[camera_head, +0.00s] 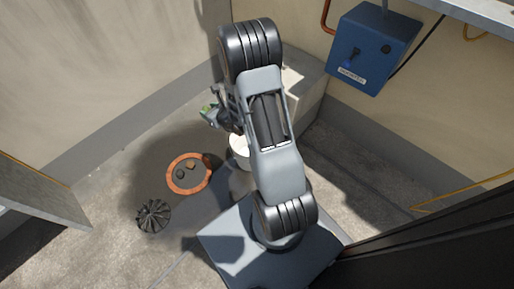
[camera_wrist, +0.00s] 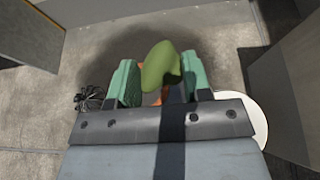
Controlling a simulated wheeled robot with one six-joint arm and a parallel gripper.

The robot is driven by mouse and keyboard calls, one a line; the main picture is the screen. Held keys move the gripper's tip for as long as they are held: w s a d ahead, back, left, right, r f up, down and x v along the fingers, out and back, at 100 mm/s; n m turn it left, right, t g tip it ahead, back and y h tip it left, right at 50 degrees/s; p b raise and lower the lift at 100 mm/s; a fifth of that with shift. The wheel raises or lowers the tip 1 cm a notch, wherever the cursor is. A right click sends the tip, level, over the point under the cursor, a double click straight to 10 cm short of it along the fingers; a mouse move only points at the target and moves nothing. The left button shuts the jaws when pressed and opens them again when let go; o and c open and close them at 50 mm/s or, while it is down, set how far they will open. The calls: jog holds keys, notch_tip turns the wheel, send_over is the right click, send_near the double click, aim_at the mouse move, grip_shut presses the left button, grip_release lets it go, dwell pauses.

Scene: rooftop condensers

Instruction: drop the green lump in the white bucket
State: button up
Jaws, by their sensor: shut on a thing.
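The green lump (camera_wrist: 160,66) is held between the green finger pads of my gripper (camera_wrist: 158,82) in the wrist view. In the head view my gripper (camera_head: 214,113) is left of the arm, with a bit of green at its tip. The white bucket (camera_head: 238,146) stands just below and right of the gripper in the head view, partly hidden by my arm. In the wrist view a white rounded edge (camera_wrist: 256,118) shows at the right behind the gripper, probably the bucket. The inside of the bucket is mostly hidden.
An orange-rimmed round tray (camera_head: 172,184) with small dark and brown lumps lies on the floor. A black fan wheel (camera_head: 153,215) lies nearby. A blue box (camera_head: 372,48) hangs on the wall. A pale block (camera_head: 310,82) stands behind my arm. Floor at the left is clear.

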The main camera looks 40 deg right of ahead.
jog(key=s+d+f+m+h, duration=0.1)
jog(key=s+d+f+h, duration=0.1)
jog(key=d+f, duration=0.6)
jog(key=s+d+f+m+h+b, duration=0.1)
jog(key=s+d+f, duration=0.3)
jog(key=d+f, duration=0.4)
jog(key=shift+s+d+f+m+h+b, duration=0.15)
jog(key=shift+d+f+m+h+b, duration=0.45)
jog(key=shift+f, duration=1.55)
jog(key=shift+a+p, duration=0.2)
jog(key=shift+p, duration=0.15)
jog(key=o, duration=1)
jog(key=shift+r, duration=0.1)
jog(key=p+v, duration=0.4)
jog(key=v, duration=0.9)
jog(key=shift+s+p, duration=0.3)
jog(key=shift+s, duration=0.15)
